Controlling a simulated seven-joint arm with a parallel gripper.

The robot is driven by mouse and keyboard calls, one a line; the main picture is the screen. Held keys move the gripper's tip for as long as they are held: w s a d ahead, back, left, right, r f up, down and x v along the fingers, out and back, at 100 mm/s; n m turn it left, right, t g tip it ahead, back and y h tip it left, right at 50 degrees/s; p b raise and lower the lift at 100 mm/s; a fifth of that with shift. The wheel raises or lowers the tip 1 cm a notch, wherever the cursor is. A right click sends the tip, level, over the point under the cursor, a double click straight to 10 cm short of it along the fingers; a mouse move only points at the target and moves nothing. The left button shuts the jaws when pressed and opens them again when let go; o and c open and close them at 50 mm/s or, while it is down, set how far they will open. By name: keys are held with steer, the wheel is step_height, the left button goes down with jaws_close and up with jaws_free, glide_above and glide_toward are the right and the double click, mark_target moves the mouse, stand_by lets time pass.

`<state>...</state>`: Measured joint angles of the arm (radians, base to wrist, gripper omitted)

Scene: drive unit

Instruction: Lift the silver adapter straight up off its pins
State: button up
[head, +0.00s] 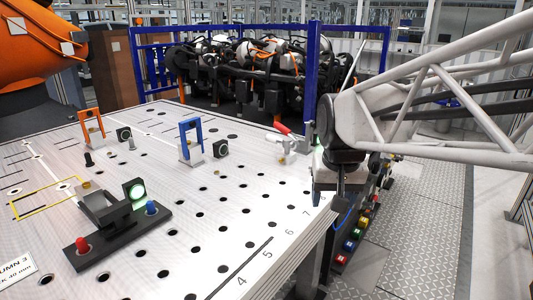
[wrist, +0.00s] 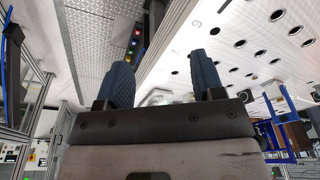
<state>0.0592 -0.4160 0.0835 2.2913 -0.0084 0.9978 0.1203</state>
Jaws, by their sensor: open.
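A grey, silvery block (head: 104,207), which looks like the silver adapter, sits on a dark base plate (head: 118,237) at the front left of the table in the head view. Pins under the block cannot be made out. My gripper (head: 330,200) is at the table's right edge, far to the right of the block. In the wrist view my gripper (wrist: 164,72) has its two blue fingers spread with nothing between them.
The perforated white table (head: 225,235) is clear between the fixture and my gripper. A blue frame (head: 190,125), an orange frame (head: 92,117) and a red-handled clamp (head: 283,129) stand farther back. An orange robot arm (head: 35,45) hangs at the upper left.

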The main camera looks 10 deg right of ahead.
steer(key=w+d+r+m, duration=0.1)
steer(key=w+d, duration=0.2)
steer(key=w, duration=0.6)
steer(key=w+d+r+m+g, duration=0.1)
steer(key=w+d, duration=0.1)
steer(key=w, duration=0.6)
steer(key=w+d+r+m, duration=0.1)
steer(key=w+d, duration=0.2)
steer(key=w, duration=0.6)
steer(key=w+d+f+m, duration=0.1)
steer(key=w+d+f, duration=0.2)
steer(key=w, duration=0.5)
steer(key=w+d+f+m, duration=0.1)
steer(key=w+d+f, duration=0.1)
steer(key=w+d, duration=0.4)
steer(key=w+d+f+m+g, duration=0.1)
steer(key=w+d+f, duration=0.2)
steer(key=w, duration=0.7)
steer(key=shift+d+f+m, duration=0.35)
steer(key=shift+d+m, duration=0.05)
steer(key=shift+d, duration=0.4)
steer(key=shift+w+d+f, duration=0.3)
steer(key=shift+w, duration=0.2)
steer(key=shift+f, duration=1.3)
